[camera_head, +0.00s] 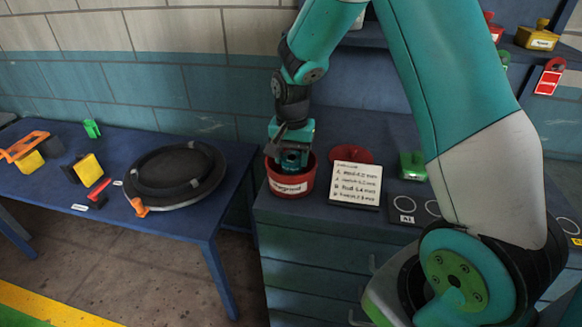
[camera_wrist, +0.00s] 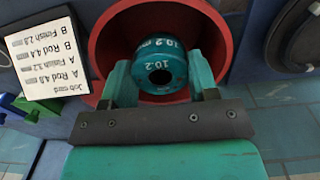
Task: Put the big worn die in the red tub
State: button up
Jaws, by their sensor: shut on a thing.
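The red tub (camera_head: 291,189) stands at the left end of the blue bench, with a white label on its front. It also shows in the wrist view (camera_wrist: 102,45), with its open mouth facing the camera. My gripper (camera_head: 292,160) points down into the tub's mouth in the head view. In the wrist view my gripper (camera_wrist: 160,80) is shut on a round teal die (camera_wrist: 161,54) marked "10.2 mm", with a dark hole in its middle. The die lies within the tub's rim; whether it touches the bottom cannot be told.
A white job card (camera_head: 355,184) stands just right of the tub, with a red round thing (camera_head: 352,155) behind it and a green block (camera_head: 412,166) farther right. A black drum (camera_head: 177,174) sits on the left table among small coloured parts.

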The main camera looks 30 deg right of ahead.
aim_at(292, 172)
jog(key=shift+f+p, duration=0.4)
jog(key=shift+f, duration=1.9)
jog(key=shift+f, duration=0.1)
jog(key=o, duration=1.3)
jog(key=shift+n, duration=0.6)
jog(key=r+b, duration=0.1)
jog(key=r, duration=0.3)
jog(key=a+r+b, duration=0.1)
jog(key=r, duration=0.4)
jog(key=s+a+r+b, duration=0.1)
jog(key=r, duration=0.3)
jog(key=shift+s+r, duration=0.1)
jog(key=shift+r, duration=0.05)
jog(key=s+a+r+n+y, duration=0.2)
jog(key=s+a+n, duration=0.5)
jog(key=s, duration=0.4)
jog(key=s+a+r+n+y, duration=0.2)
jog(key=s+a+r+n, duration=0.2)
jog(key=s+a+n, duration=0.4)
jog(key=s, duration=0.4)
jog(key=shift+s+a+r, duration=0.15)
jog(key=shift+s+a, duration=0.1)
jog(key=shift+a, duration=0.15)
